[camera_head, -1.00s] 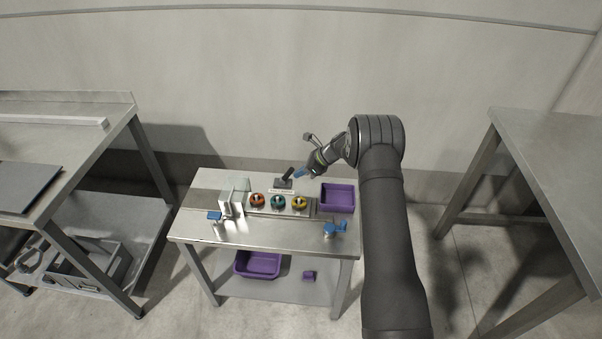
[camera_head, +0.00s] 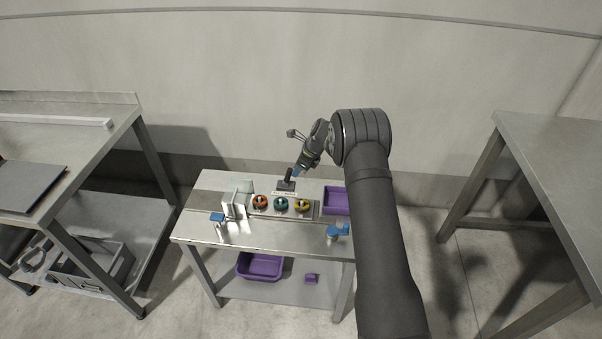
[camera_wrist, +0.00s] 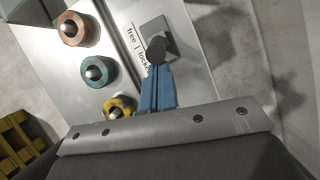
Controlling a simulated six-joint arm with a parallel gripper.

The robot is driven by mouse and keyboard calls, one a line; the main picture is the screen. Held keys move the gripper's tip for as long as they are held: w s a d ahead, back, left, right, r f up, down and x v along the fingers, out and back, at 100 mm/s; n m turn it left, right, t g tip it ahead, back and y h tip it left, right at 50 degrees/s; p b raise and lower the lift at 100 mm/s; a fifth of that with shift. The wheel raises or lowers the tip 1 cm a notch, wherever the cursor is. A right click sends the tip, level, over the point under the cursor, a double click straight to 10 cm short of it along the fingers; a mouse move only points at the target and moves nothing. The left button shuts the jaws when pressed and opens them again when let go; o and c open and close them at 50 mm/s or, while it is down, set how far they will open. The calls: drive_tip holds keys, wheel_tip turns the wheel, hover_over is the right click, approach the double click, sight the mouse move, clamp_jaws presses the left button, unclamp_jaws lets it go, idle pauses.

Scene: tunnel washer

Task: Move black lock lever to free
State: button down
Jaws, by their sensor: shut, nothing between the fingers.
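The black lock lever (camera_head: 288,175) stands on its small dark base (camera_head: 286,186) at the back of the steel table. In the wrist view I see the lever's rounded end (camera_wrist: 157,50) over its grey base plate (camera_wrist: 158,32), beside a label reading "free | locked". My gripper (camera_head: 296,172) has blue fingers (camera_wrist: 158,88) and is shut and empty. Its tips are right at the lever, on its right side in the head view. They look to be touching it, but I cannot tell for sure. The lever now looks about upright.
Orange (camera_head: 260,202), teal (camera_head: 281,204) and yellow (camera_head: 303,205) ring-shaped parts sit in a row in front of the lever. A purple tray (camera_head: 336,201) is at the right, a clear guard with a white bracket (camera_head: 234,203) at the left. Blue-topped fixtures (camera_head: 338,231) stand at the front.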

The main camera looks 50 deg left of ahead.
drive_tip(key=s+a+t+h, duration=0.1)
drive_tip(key=s+a+r+t+h, duration=0.1)
drive_tip(key=shift+s+a+t+h, duration=0.1)
drive_tip(key=shift+s+t+h, duration=0.05)
drive_tip(key=shift+t+h, duration=0.15)
drive_tip(key=s+a+t+h, duration=0.1)
drive_tip(key=t+h, duration=0.1)
drive_tip(key=shift+s+a+r+h, duration=0.1)
drive_tip(key=shift+s+a+h, duration=0.2)
drive_tip(key=shift+s+a, duration=0.55)
approach(289, 169)
wheel_tip(289, 169, up, 3)
drive_tip(key=s, duration=0.2)
drive_tip(key=shift+w+a, duration=0.1)
drive_tip(key=shift+w, duration=0.1)
